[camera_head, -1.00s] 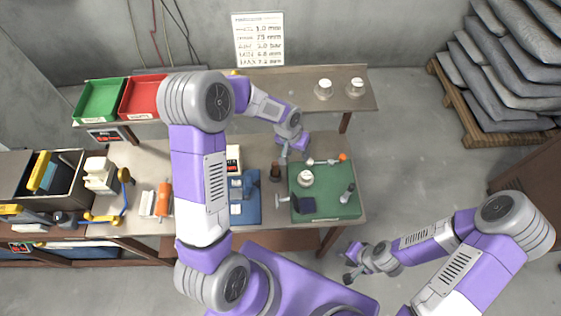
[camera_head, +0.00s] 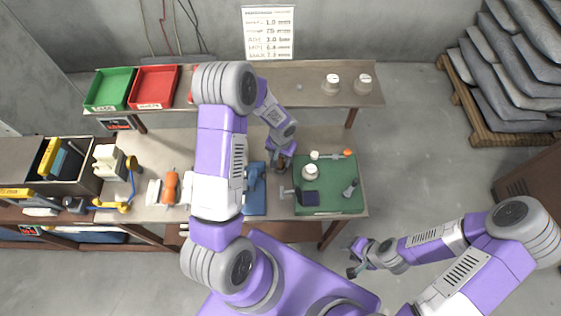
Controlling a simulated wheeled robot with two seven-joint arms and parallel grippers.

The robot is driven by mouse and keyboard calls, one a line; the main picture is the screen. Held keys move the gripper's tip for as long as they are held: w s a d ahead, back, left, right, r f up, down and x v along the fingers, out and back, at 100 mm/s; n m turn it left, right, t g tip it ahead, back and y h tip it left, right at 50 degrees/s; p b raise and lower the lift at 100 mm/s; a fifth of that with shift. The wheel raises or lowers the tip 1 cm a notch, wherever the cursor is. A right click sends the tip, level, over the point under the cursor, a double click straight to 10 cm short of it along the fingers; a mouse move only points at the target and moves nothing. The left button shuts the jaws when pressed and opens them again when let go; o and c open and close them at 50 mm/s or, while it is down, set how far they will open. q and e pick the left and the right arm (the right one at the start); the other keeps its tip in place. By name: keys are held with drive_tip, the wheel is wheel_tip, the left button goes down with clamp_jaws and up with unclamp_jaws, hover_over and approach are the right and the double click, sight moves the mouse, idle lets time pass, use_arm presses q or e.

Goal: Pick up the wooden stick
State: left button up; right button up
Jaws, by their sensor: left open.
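My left gripper (camera_head: 279,165) is open and points down over the workbench, just left of the green mat (camera_head: 325,203). A small dark brown upright piece, likely the wooden stick, stood at this spot in the earlier view; the gripper now largely covers it. I cannot tell whether the fingers touch it or stand around it. My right gripper (camera_head: 353,258) hangs in front of the bench at the lower right, away from the mat. It is too small to tell whether its jaws are open.
The mat holds a white spool (camera_head: 310,172), a dark block (camera_head: 310,199), a grey tool (camera_head: 350,188) and an orange-ended tool (camera_head: 347,153). Green (camera_head: 110,88) and red (camera_head: 153,87) bins stand on the rear shelf.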

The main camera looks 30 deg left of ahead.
use_arm(q)
clamp_jaws()
idle(0.4)
